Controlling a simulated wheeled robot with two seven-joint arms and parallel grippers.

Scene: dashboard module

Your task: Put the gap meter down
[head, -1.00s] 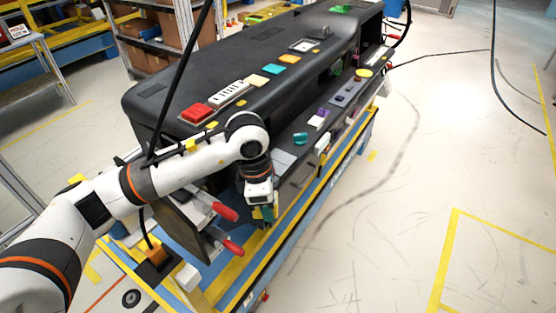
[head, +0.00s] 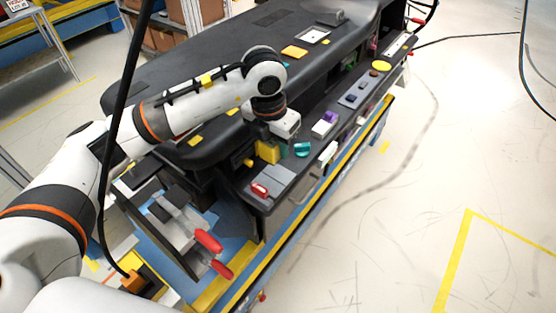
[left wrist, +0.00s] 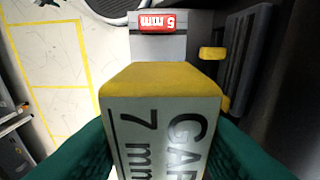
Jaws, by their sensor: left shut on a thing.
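The gap meter (left wrist: 163,130) is a block with a yellow end and a pale face lettered "GAP" and "7 mm". My left gripper (left wrist: 160,155), with dark green fingers, is shut on it. In the head view the yellow end of the gap meter (head: 267,151) shows below my left wrist, over the near end of the dashboard's front ledge (head: 288,181). I cannot tell whether it touches the ledge. The fingers are mostly hidden in the head view. My right gripper is not in view.
A red piece marked "5 mm" (left wrist: 157,21) lies on a grey plate (left wrist: 158,48); the red piece also shows in the head view (head: 260,190). A teal knob (head: 302,150) is close to the right. Red-handled clamps (head: 208,240) stand at the near left. The floor at right is open.

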